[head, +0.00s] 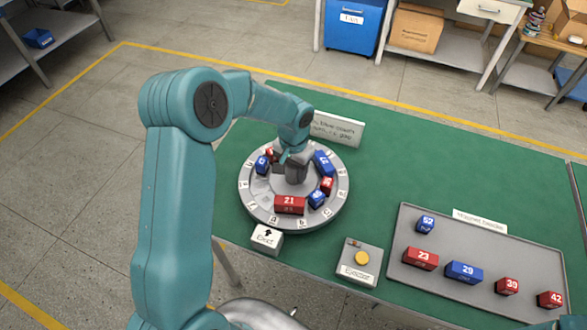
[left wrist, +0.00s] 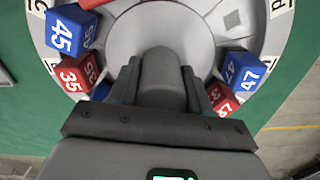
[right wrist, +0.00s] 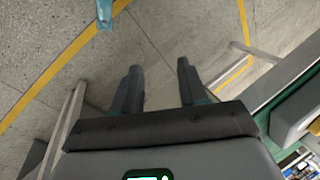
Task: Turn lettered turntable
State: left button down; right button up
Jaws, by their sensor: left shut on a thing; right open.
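The round grey lettered turntable (head: 257,205) stands on the green table, with letter tiles around its rim. Several red and blue numbered blocks stand on it, among them red block 21 (head: 290,204) at the front. A grey upright knob (head: 296,172) rises at its centre. My left gripper (head: 291,156) is shut on this knob; in the left wrist view the knob (left wrist: 160,75) sits between the fingers. Blue block 45 (left wrist: 66,31) and blue block 47 (left wrist: 240,70) show there on either side. My right gripper (right wrist: 157,85) is open and empty over the floor.
A white marker with an arrow (head: 267,240) stands before the turntable. A box with a yellow button (head: 361,258) is to its right. A grey tray (head: 440,232) holds several numbered blocks. A sign (head: 337,130) stands behind the turntable. Shelves and bins are beyond.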

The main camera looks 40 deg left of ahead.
pick_arm(q)
jog(key=shift+m, duration=0.4)
jog(key=shift+r+m+b, duration=0.1)
jog(key=shift+m+b, duration=0.45)
jog(key=shift+m, duration=1.15)
jog(key=shift+a+r+m, duration=0.1)
jog(key=shift+m, duration=2)
jog(key=shift+w+m, duration=0.1)
jog(key=shift+m, duration=2.3)
jog(key=shift+a+r+m, duration=0.1)
jog(key=shift+m, duration=2.3)
jog(key=shift+c, duration=2.4)
grip_release()
